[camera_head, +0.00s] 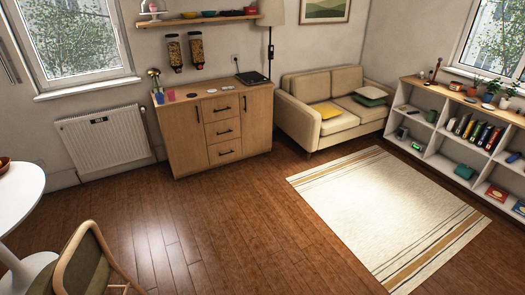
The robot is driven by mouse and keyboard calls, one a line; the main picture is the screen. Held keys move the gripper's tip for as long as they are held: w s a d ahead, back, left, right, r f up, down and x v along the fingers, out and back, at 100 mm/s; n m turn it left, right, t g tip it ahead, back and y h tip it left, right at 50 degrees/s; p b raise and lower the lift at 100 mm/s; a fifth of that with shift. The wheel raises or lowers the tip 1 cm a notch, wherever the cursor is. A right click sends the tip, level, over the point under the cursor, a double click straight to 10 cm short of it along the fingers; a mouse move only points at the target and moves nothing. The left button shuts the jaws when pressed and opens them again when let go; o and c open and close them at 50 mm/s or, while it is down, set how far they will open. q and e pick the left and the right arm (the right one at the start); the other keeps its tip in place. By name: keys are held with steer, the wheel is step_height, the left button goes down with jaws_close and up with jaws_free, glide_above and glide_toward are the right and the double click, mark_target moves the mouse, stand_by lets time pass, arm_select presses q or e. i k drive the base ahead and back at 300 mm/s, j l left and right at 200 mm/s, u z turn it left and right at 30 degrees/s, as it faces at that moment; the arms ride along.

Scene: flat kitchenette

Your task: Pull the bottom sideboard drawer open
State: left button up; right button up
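The wooden sideboard (186,142) stands against the far wall, left of the middle of the view. It has a door on each side and a middle column of three drawers with dark bar handles. The bottom drawer (224,152) looks shut, flush with the front, and its dark handle (227,153) shows. The sideboard is some way off across the floor. Neither my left gripper nor my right gripper shows in the view.
Open wood floor (215,225) lies before the sideboard. A striped rug (385,210) is to the right, with a beige sofa (313,131) beside the sideboard. A chair (75,262) and white round table (22,195) stand at near left. A radiator (105,140) is left of the sideboard.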

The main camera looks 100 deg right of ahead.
mark_target(225, 151)
steer(key=z, duration=3.05)
steer(key=i+z, duration=0.2)
steer(key=i, duration=2.05)
steer(key=i+l+u, duration=0.1)
steer(key=i, duration=0.65)
steer(key=i+l+u, duration=0.1)
steer(key=i, duration=0.6)
